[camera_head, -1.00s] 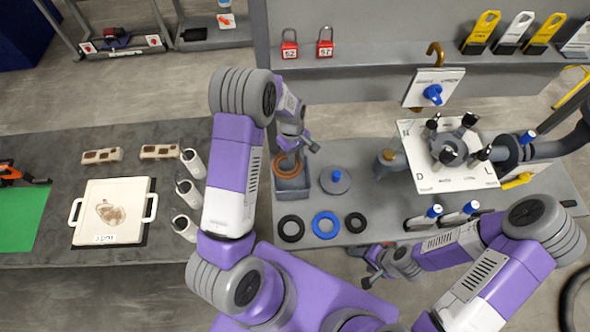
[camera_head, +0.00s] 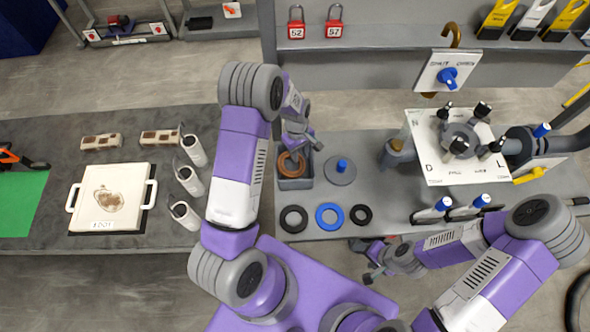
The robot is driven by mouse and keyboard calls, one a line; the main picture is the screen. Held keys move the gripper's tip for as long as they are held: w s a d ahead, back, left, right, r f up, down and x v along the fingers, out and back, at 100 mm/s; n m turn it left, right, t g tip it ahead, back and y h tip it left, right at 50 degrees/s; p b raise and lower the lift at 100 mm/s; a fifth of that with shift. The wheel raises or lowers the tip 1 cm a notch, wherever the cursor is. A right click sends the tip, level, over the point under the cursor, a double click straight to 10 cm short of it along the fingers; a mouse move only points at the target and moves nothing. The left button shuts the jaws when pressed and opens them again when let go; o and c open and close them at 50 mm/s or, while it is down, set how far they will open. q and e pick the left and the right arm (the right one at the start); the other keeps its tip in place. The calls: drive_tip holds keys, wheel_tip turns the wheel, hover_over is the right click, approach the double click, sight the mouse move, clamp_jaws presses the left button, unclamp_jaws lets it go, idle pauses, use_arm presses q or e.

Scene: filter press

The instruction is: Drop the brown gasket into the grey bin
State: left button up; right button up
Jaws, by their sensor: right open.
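The brown gasket (camera_head: 283,168) is at the small grey bin (camera_head: 295,184) on the right-hand bench. It appears within the bin's opening, under my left gripper. My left gripper (camera_head: 302,150) is just above the bin, and one finger overlaps the gasket in the view. The fingers are too small and overlapped to tell whether they still hold it. My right gripper (camera_head: 366,262) is open and empty, low in front of the bench edge, away from the bin.
Black rings (camera_head: 293,219) and (camera_head: 361,215) and a blue ring (camera_head: 329,217) lie in front of the bin. A grey disc with a blue knob (camera_head: 340,171) is to its right. A white valve plate (camera_head: 432,165) stands farther right. Red padlocks (camera_head: 297,24) hang behind.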

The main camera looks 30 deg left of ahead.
use_arm(q)
drive_tip(key=o, duration=0.3)
drive_tip(key=shift+r, duration=0.1)
wheel_tip(320, 180, up, 7)
drive_tip(key=shift+w+a+r, duration=0.15)
drive_tip(key=shift+w+a, duration=0.05)
drive_tip(key=shift+a, duration=0.2)
drive_tip(key=shift+s, duration=0.1)
idle(0.4)
